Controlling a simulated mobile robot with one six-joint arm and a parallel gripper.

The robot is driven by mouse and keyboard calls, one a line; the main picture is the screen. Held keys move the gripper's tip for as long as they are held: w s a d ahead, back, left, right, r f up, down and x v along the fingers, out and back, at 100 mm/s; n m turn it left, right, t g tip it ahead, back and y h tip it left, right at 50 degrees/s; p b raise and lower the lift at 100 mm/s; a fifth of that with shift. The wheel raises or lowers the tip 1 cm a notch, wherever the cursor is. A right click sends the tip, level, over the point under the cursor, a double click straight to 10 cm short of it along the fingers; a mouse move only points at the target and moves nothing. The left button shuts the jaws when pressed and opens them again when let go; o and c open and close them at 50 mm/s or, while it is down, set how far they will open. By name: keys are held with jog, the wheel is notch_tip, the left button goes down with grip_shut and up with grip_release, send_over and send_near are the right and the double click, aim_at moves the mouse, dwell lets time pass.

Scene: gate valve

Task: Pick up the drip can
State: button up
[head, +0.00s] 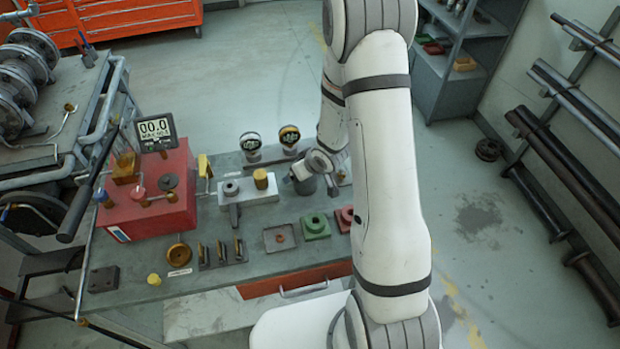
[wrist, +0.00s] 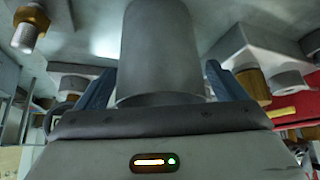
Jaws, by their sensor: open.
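The drip can is a plain grey cylinder. In the wrist view the drip can (wrist: 160,50) fills the upper middle, between the two blue fingers of my gripper (wrist: 162,88). The fingers are apart, one on each side of it, and I cannot tell whether either touches it. In the head view the drip can (head: 306,186) stands on the workbench, partly hidden by my gripper (head: 302,172). My forearm hides some of the bench to the right of it.
A grey valve block (head: 248,190) with a brass cap stands just left of the can. Two gauges (head: 289,137) stand behind it. A green block (head: 315,226) and a small tray (head: 280,238) lie in front. A red box (head: 150,200) with a display is at the left.

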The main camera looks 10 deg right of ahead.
jog(key=shift+f, duration=0.1)
jog(key=c, duration=1.1)
